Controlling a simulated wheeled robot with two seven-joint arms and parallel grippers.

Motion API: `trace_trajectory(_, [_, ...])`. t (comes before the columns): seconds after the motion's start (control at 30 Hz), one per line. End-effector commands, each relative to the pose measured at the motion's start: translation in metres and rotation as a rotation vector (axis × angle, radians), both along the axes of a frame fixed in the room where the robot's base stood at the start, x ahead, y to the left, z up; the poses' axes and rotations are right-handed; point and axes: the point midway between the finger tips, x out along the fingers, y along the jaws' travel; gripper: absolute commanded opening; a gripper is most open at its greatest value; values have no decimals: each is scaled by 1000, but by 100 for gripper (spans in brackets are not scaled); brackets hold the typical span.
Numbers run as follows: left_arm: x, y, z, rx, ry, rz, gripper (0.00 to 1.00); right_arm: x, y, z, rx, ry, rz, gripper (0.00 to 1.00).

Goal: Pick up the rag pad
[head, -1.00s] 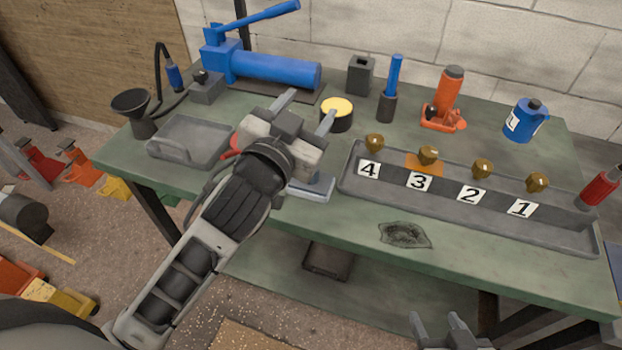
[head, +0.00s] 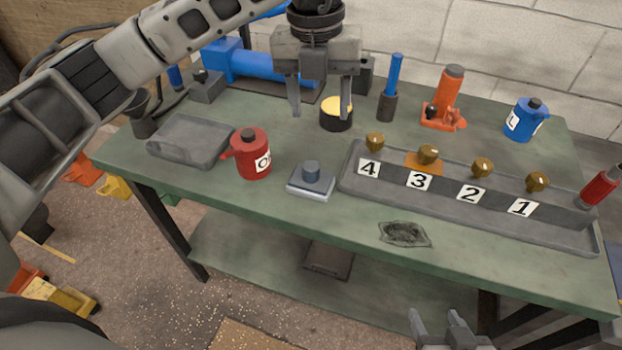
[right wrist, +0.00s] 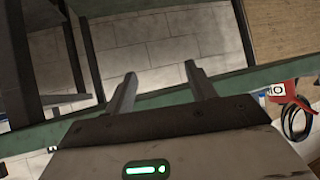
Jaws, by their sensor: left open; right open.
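What looks like the rag pad (head: 311,184), a flat grey-blue block with a round grey knob on top, lies on the green bench near its front edge. It stands between a red can and the long numbered tray. My left gripper (head: 319,108) points downward, open and empty, behind and above the pad, with its fingers over the bench around the yellow-topped tin's left side. My right gripper (head: 438,318) is low at the front of the bench, far from the pad. It shows open and empty in the right wrist view (right wrist: 160,80), where the pad is not seen.
The red can (head: 253,155) stands close left of the pad. The yellow-topped black tin (head: 336,121) stands behind it. The numbered tray (head: 450,200) with several brass knobs is to the right. A dark stain-like patch (head: 405,234) lies before the tray. A grey pan (head: 190,142) sits left.

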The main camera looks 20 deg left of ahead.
Motion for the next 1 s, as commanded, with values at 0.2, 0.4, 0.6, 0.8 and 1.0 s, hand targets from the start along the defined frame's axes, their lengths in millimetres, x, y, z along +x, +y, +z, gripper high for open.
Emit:
trace_trajectory(0.2, [2, 15, -20, 68, 0, 37, 54, 0, 0, 3, -2, 0, 0, 55])
trace_trajectory(0.4, [2, 14, -64, 65, 1, 35, 54, -2, -2, 4, -13, 4, 5, 55])
trace_trajectory(0.6, [3, 14, -95, 63, -2, 32, 54, -3, -4, 3, -20, 8, 9, 55])
trace_trajectory(0.8, [4, 14, -107, 62, -3, 32, 54, -4, -4, 2, -23, 14, 8, 55])
trace_trajectory(1.0, [6, 16, -136, 62, 0, 31, 54, -5, -5, 7, -23, 13, 5, 55])
